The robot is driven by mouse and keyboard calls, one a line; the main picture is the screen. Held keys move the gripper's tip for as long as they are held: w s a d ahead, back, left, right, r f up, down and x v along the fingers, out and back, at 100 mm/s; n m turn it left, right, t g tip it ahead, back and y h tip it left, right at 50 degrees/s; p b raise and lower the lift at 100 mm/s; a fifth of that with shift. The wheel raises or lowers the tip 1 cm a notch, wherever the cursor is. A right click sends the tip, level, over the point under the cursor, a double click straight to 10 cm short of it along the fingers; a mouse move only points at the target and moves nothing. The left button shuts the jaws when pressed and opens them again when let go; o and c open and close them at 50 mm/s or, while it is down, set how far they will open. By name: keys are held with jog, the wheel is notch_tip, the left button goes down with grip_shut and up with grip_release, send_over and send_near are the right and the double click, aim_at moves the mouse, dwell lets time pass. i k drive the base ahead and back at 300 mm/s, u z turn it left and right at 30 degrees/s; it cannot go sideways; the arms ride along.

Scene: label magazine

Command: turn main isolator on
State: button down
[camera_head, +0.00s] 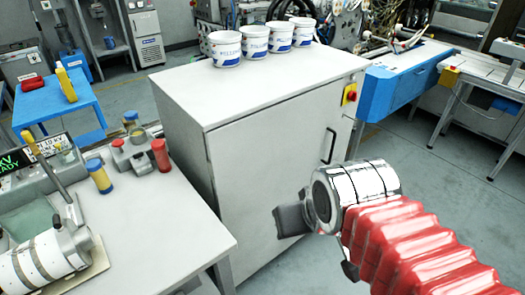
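A small red and yellow switch (349,94), which looks like the main isolator, sits high on the front of the large white cabinet (250,150), near its right edge. It is too small to read its position. My gripper (285,221) is at the lower middle, in front of the cabinet door, below and left of the switch and well apart from it. Its dark end points left, beyond a silver wrist and a red ribbed arm cover. I cannot tell whether its fingers are apart.
A dark door handle (330,145) stands out below the switch. Several white tubs (256,42) stand on the cabinet top. A bench (165,235) with equipment is at left, and a blue machine (400,78) is at right. Open floor lies at the right.

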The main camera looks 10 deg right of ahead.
aim_at(353, 95)
jog(key=k, duration=0.5)
jog(key=z, duration=1.9)
jog(key=i, duration=2.1)
jog(key=z, duration=0.05)
